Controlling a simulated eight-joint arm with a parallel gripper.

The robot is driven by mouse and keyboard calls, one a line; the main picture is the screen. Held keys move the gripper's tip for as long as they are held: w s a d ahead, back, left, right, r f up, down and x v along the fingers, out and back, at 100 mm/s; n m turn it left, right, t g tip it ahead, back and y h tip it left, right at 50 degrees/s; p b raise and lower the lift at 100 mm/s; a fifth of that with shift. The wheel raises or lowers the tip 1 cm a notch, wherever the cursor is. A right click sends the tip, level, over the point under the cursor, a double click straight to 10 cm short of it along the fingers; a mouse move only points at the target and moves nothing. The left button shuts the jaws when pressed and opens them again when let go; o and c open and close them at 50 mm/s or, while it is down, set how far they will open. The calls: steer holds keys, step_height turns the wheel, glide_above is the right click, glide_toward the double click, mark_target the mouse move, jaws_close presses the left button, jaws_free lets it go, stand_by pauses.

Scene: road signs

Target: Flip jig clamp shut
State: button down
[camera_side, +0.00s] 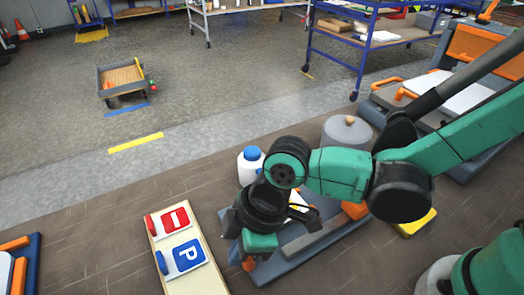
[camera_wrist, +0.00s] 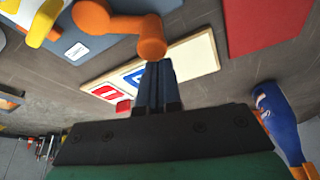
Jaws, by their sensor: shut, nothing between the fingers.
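A jig with a blue-grey base (camera_side: 268,270) lies at the lower centre of the side view, partly hidden under my arm. Orange parts of it show at its right end (camera_side: 355,210) and lower left (camera_side: 248,263). In the wrist view an orange clamp lever (camera_wrist: 118,24) with a rounded end stands out over a grey-blue base (camera_wrist: 76,42). My gripper (camera_wrist: 158,66) is shut and empty, its fingertips just below the lever's rounded end in the picture. I cannot tell whether they touch. In the side view my wrist hides the fingertips.
A pale board (camera_side: 211,281) with a red sign (camera_side: 175,221) and a blue P sign (camera_side: 186,256) lies left of the jig. A white bottle with a blue cap (camera_side: 250,164) and a grey round block (camera_side: 346,132) stand behind. Another orange-clamped jig (camera_side: 400,92) is at right.

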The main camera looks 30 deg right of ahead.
steer(key=n, duration=0.1)
steer(key=s+d+n+g, duration=0.1)
steer(key=n, duration=0.1)
steer(key=shift+d, duration=0.2)
steer(key=shift+s+d, duration=0.25)
steer(key=shift+d, duration=0.35)
stand_by(0.3)
steer(key=a, duration=0.1)
steer(key=a+r, duration=0.1)
steer(key=a, duration=0.2)
steer(key=shift+s+r, duration=0.2)
steer(key=shift+s, duration=0.15)
steer(key=v, duration=0.9)
steer(key=shift+w+d+r, duration=0.2)
steer(key=shift+w+d, duration=0.15)
steer(key=shift+w, duration=0.1)
steer(key=shift+d, duration=0.1)
